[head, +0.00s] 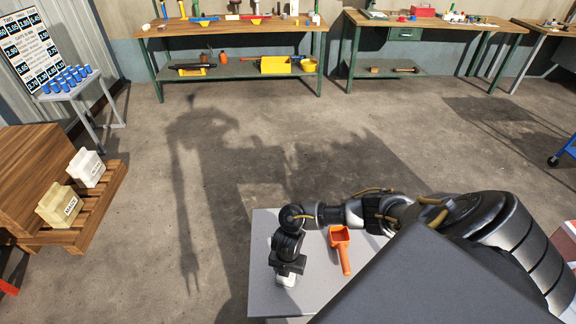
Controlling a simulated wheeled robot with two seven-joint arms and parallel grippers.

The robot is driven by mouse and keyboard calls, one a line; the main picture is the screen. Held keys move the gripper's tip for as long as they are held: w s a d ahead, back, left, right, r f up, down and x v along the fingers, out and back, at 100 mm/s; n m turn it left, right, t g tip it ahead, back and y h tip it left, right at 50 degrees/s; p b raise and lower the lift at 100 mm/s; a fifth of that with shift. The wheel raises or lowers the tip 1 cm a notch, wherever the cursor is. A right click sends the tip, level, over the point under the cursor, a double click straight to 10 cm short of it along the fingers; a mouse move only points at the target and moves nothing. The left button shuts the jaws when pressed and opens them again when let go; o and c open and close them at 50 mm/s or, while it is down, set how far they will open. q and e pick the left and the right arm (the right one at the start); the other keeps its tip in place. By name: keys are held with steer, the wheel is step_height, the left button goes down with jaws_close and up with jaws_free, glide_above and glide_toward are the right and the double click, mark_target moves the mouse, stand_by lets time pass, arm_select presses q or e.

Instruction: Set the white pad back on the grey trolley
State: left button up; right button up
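My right arm comes in from the right and reaches over the grey trolley (262,228). My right gripper (287,272) points down near the trolley's left front part. The white pad (286,281) shows as a small white shape directly under the gripper, partly covered by it. The fingertips are hidden, so I cannot tell how they stand around the pad, or whether the pad touches the trolley top. My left gripper is not in view.
An orange scoop (340,240) lies on the trolley, right of the gripper. A wooden crate and pallet with two labelled containers stand at the left. Workbenches (240,27) with tools line the back wall. The concrete floor (230,150) between is clear.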

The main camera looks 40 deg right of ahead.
steer(key=shift+f, duration=0.15)
steer(key=o, duration=1.3)
step_height(320, 180, up, 11)
steer(key=p, duration=0.3)
steer(key=shift+w, duration=0.1)
steer(key=shift+r+p, duration=0.4)
steer(key=shift+r, duration=0.3)
